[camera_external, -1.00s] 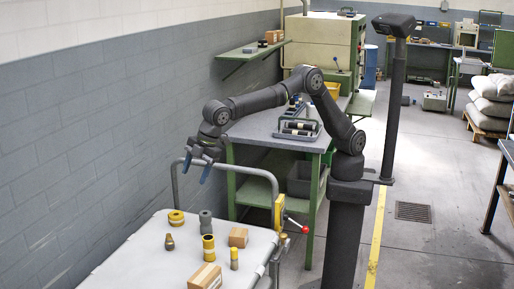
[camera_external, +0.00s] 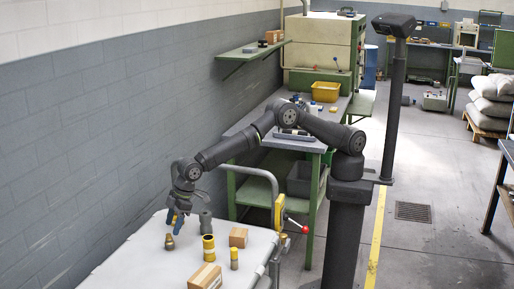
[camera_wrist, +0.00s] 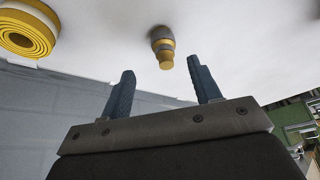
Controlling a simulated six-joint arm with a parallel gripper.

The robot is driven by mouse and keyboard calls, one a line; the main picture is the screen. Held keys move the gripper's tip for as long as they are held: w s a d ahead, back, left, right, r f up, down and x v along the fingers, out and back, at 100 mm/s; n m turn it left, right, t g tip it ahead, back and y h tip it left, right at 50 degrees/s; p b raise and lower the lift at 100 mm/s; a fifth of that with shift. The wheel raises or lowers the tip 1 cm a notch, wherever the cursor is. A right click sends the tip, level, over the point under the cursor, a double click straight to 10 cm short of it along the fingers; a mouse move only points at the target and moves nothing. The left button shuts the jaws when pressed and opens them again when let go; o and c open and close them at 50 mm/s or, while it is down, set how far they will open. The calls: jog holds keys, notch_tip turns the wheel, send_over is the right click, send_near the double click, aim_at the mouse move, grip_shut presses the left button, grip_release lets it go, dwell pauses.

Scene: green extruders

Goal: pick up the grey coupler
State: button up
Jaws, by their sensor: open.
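The grey coupler (camera_external: 206,221), a stepped grey cylinder, stands upright on the white tabletop in the external view. It does not show in the wrist view. My gripper (camera_external: 173,227) points down to the left of the coupler, apart from it. Its two blue fingers are spread and empty. In the wrist view my gripper (camera_wrist: 161,72) has a small brass-and-grey fitting (camera_wrist: 162,45) in line with the gap between its fingers. The same fitting (camera_external: 169,242) stands just below the fingers in the external view.
A yellow ring-shaped roll (camera_wrist: 28,32) is at upper left in the wrist view; my gripper hides it externally. A yellow cylinder (camera_external: 208,248), a cardboard box (camera_external: 238,237), a larger box (camera_external: 206,277) and a slim brass piece (camera_external: 234,259) stand nearby. The table's left part is clear.

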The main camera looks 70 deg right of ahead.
aim_at(169, 238)
jog(key=shift+s+x, duration=0.15)
jog(key=shift+x, duration=1.6)
jog(key=shift+s+x, duration=0.15)
jog(key=shift+x, duration=1.55)
jog(key=shift+a, duration=0.2)
jog(key=c, duration=1.1)
jog(key=shift+c, duration=0.2)
